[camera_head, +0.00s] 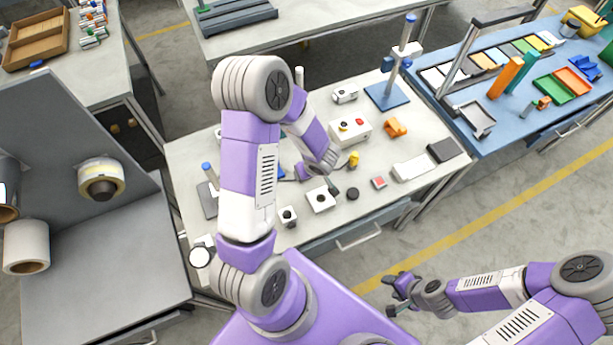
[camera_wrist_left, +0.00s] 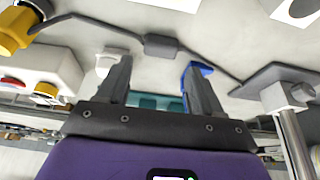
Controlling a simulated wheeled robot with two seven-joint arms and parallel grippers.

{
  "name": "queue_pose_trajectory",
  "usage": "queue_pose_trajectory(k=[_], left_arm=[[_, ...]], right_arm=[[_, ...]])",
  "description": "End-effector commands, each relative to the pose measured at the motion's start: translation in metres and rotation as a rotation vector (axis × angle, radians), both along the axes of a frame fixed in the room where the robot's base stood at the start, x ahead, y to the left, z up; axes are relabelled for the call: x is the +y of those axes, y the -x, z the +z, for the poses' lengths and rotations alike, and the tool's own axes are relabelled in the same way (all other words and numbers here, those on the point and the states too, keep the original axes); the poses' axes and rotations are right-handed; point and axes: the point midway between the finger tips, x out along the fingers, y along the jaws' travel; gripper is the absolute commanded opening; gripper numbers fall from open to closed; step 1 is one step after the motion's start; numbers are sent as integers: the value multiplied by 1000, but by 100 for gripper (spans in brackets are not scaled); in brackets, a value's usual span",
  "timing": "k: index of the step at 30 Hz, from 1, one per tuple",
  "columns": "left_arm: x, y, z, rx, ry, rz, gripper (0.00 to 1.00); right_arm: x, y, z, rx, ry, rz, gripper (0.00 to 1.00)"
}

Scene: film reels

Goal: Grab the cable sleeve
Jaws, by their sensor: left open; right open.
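A small dark grey sleeve (camera_wrist_left: 161,45) sits on a thin dark cable in the left wrist view. My right gripper (camera_head: 391,294) is open and empty, off the front of the table.
A white box with buttons (camera_head: 349,131) and an orange part (camera_head: 396,126) stand near the plug on the table. A blue stand (camera_head: 388,95) is behind. A blue bench (camera_head: 500,130) is at the right. Grey floor lies open at the front right.

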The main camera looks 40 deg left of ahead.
Motion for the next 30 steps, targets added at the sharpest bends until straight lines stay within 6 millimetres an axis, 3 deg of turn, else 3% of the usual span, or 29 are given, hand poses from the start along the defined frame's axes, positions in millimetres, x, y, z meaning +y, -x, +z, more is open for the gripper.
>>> queue_pose_trajectory(k=[13, 21, 30], left_arm=[[17, -8, -54, 2, 1, 2, 66], [19, -10, -57, -1, 0, 0, 66], [19, -10, -57, -1, 0, 0, 23]], right_arm=[[0, 0, -29, 0, 0, 0, 49], [0, 0, -29, 0, 0, 0, 49], [0, 0, -29, 0, 0, 0, 49]])
